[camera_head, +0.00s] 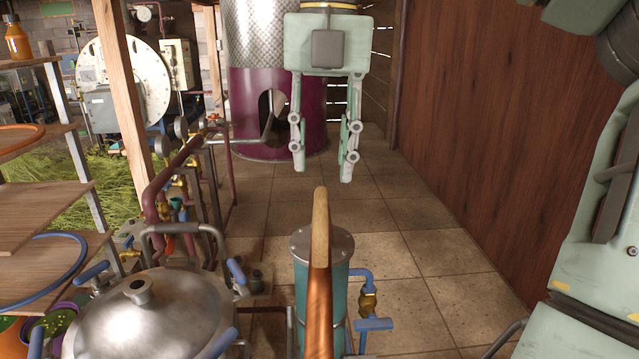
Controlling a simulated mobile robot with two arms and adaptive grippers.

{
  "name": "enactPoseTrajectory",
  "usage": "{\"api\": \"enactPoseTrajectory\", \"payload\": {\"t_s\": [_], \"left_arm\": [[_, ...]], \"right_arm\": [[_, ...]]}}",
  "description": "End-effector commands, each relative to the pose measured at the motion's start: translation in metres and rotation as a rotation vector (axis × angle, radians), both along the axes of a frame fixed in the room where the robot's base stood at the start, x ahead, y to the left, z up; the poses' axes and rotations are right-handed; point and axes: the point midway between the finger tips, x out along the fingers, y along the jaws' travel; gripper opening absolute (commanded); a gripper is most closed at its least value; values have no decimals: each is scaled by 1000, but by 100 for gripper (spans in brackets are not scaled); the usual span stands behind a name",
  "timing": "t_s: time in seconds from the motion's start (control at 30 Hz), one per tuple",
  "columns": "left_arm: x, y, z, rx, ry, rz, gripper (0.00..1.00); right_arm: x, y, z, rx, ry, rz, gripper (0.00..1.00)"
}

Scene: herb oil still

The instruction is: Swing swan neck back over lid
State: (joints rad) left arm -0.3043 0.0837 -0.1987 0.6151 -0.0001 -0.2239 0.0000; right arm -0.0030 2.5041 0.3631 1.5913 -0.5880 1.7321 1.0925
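The swan neck (319,270) is a copper-coloured pipe seen nearly edge-on, rising in front of the teal cylinder (342,290) at the lower centre. It stands to the right of the lid and is not above it. The lid (185,310) is a domed steel cover at the lower left with a short open spout (138,291) on top and blue-handled clamps around its rim. My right gripper (322,178) hangs at the upper centre, fingers pointing down and spread wide, with nothing between them. It is apart from the swan neck and the lid. My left gripper is not in view.
Pipes with valves (172,200) stand left of centre, behind the lid. Wooden shelves (35,205) are at the far left. A purple vessel (250,110) stands at the back. A wooden wall (500,130) closes the right side. The tiled floor (390,215) in the middle is clear.

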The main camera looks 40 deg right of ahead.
Motion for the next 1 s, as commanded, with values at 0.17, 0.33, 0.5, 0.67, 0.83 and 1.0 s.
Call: {"api": "enactPoseTrajectory", "payload": {"t_s": [0.17, 0.33, 0.5, 0.67, 0.83, 1.0], "left_arm": [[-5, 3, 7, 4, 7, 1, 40], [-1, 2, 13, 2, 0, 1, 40], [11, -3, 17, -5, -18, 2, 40], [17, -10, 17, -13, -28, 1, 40], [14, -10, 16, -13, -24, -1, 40], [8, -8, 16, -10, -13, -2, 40]], "right_arm": [[0, 1, -27, 3, 3, 2, 35], [1, 1, -52, 1, 2, -1, 35], [1, 1, -65, 1, 0, -1, 35], [2, 2, -68, 1, -2, -1, 35], [2, 2, -68, 1, -2, -2, 31], [2, 2, -68, 1, -2, -2, 16]]}}
